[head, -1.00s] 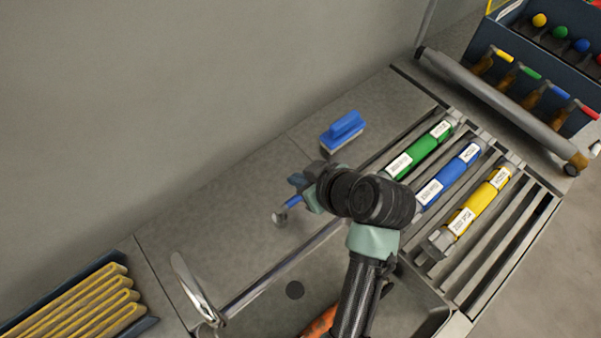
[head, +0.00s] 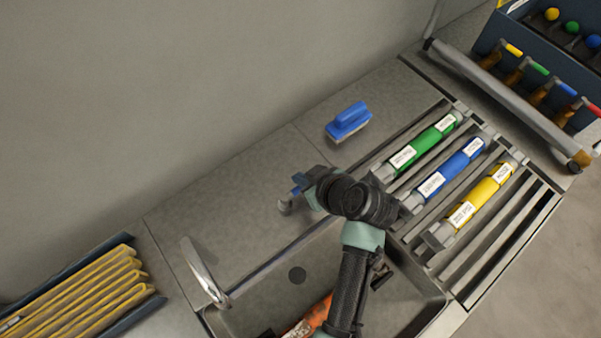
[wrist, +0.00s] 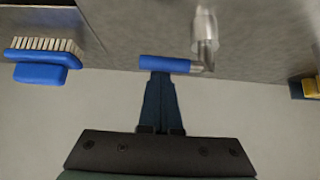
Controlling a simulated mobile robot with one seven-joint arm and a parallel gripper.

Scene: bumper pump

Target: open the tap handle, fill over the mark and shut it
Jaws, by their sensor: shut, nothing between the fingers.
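The tap handle is a blue lever (wrist: 165,64) on a metal stem (wrist: 205,35) in the wrist view. The lever lies crosswise, at the tips of my gripper. The curved silver spout (head: 203,272) stands at the sink's left end. An orange object (head: 312,316) lies in the sink (head: 262,290), partly behind my arm. No fill mark or water is visible.
A blue brush (head: 348,122) lies on the counter behind; it also shows in the wrist view (wrist: 40,60). Green (head: 424,143), blue (head: 450,168) and yellow (head: 480,197) tubes lie on the rack at right. Yellow folded items (head: 80,295) fill a bin at left.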

